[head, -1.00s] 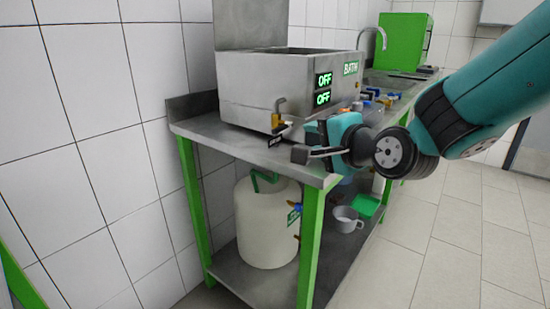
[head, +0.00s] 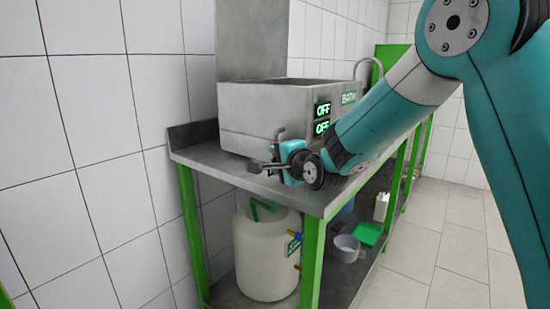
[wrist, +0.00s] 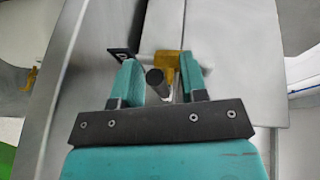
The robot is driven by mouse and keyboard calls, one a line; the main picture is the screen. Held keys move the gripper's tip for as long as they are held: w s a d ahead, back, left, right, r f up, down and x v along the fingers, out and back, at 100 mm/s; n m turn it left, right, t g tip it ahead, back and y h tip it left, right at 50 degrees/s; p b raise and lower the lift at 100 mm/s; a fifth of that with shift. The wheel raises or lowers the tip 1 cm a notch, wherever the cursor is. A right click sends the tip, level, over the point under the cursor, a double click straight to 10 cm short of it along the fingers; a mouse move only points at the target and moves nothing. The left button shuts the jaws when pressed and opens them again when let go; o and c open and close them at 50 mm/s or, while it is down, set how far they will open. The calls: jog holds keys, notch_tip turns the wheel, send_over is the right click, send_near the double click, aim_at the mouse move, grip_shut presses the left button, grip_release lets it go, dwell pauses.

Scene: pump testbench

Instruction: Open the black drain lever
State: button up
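In the wrist view, the black drain lever (wrist: 155,77) shows its round dark end between my two fingers. The brass valve body (wrist: 170,62) sits just beyond it. My gripper (wrist: 160,82) is open, with one finger on each side of the lever. The lever is nearer the left finger, and a gap shows to the right finger. I cannot tell whether the left finger touches it. In the head view, my gripper (head: 262,166) is at the front corner of the bath (head: 265,120), low over the bench. There my gripper and wrist hide most of the valve.
The steel bench top (head: 210,155) is bare to the left of my gripper. A small dark label (wrist: 122,54) is beside the valve. Two green OFF displays (head: 322,118) are on the bath front.

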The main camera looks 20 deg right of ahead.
jog(key=shift+w+a+f, duration=0.15)
jog(key=shift+w, duration=0.5)
grip_shut()
